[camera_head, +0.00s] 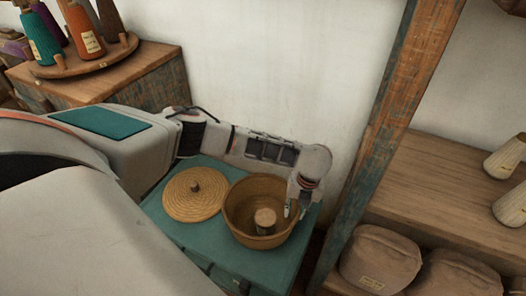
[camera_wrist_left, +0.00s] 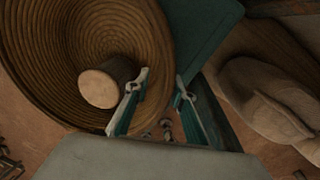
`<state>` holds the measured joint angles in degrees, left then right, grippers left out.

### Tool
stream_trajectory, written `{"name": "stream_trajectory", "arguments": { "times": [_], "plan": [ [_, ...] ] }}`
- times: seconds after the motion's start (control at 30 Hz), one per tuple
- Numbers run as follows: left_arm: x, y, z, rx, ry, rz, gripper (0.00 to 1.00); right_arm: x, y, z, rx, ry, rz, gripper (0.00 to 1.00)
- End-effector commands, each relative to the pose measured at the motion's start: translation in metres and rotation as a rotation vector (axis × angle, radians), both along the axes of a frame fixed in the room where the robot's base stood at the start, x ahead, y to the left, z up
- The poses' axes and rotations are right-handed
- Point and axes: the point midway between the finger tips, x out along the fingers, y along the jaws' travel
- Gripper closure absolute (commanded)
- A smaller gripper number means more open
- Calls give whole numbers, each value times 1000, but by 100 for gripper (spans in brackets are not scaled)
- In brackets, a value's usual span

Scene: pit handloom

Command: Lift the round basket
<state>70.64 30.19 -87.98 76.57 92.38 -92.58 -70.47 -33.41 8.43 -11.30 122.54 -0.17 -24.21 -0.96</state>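The round basket (camera_head: 238,213) is a brown woven bowl standing upright on a teal chest top. A short cylinder with a pale top (camera_head: 265,217) stands inside it. In the left wrist view the basket (camera_wrist_left: 60,35) fills the upper left, with the cylinder (camera_wrist_left: 106,82) inside. My left gripper (camera_head: 294,208) points down at the basket's right rim. In the left wrist view the gripper (camera_wrist_left: 163,86) is open, one finger over the basket's inside and the other beyond the rim. Contact with the wall cannot be told. My right gripper is not in view.
A round woven lid (camera_head: 190,207) lies left of the basket on the teal chest (camera_head: 226,262). A wooden post (camera_head: 385,120) rises close on the right. Shelves with stuffed bags (camera_head: 380,262) stand beyond it. A white wall (camera_head: 270,60) is behind my arm.

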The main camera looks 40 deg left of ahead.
Motion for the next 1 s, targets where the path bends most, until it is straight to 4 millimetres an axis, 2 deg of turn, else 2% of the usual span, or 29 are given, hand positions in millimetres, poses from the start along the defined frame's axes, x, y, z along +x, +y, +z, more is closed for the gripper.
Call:
{"name": "stream_trajectory", "arguments": {
  "times": [0.13, 0.2, 0.23, 0.67, 0.77, 0.87, 1.0],
  "plan": [
    [2, 0, 3, 0, -4, 0, 78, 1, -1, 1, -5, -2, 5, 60],
    [1, 0, 3, 0, -4, 0, 97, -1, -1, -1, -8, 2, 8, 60],
    [1, 0, 3, 0, -4, 0, 100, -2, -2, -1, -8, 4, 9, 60],
    [2, 0, 6, -1, -4, 1, 100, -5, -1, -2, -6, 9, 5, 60],
    [3, 0, 17, 0, -7, 0, 100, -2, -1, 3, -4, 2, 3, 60],
    [4, 0, 36, -1, -12, 1, 100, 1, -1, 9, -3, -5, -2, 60],
    [5, 0, 72, -2, -16, -1, 100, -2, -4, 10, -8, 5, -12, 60]
  ]
}}
